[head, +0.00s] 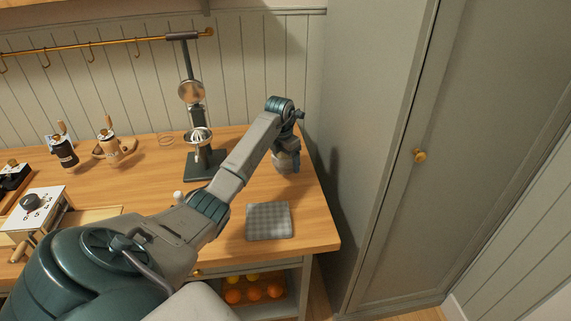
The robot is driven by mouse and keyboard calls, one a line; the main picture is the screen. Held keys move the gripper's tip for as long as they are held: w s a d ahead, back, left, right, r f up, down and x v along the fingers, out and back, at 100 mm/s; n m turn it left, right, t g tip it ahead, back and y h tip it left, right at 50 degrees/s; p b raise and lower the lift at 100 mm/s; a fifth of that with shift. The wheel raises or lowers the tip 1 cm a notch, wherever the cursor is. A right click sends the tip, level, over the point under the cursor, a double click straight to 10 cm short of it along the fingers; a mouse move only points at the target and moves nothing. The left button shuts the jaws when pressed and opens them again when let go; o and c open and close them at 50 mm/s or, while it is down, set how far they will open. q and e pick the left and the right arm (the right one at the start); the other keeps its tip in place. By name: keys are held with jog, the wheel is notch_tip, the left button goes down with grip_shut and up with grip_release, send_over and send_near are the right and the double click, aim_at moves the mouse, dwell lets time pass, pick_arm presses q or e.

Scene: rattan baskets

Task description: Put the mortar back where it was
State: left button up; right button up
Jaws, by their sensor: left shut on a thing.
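My left arm reaches across the wooden counter from the lower left. My left gripper (287,160) is at the back right of the counter, pointing down close to the wood. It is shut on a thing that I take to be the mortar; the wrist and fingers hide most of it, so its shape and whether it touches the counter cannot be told. A grey checked cloth (268,221) lies flat and bare near the front right corner. My right gripper is not in view.
A dark lever press (205,165) stands left of my gripper. Two hand grinders (63,150) (113,147) and a white box with a dial (33,212) are further left. A tall grey cabinet (375,130) bounds the right side. Oranges (254,292) sit on a shelf below.

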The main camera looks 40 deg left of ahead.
pick_arm(q)
jog(key=shift+w+a, duration=0.35)
jog(key=shift+w, duration=0.05)
notch_tip(320, 180, down, 3)
jog(key=shift+r+p, duration=0.1)
jog(key=shift+p, duration=0.65)
jog(key=shift+f, duration=0.4)
jog(key=shift+f, duration=0.1)
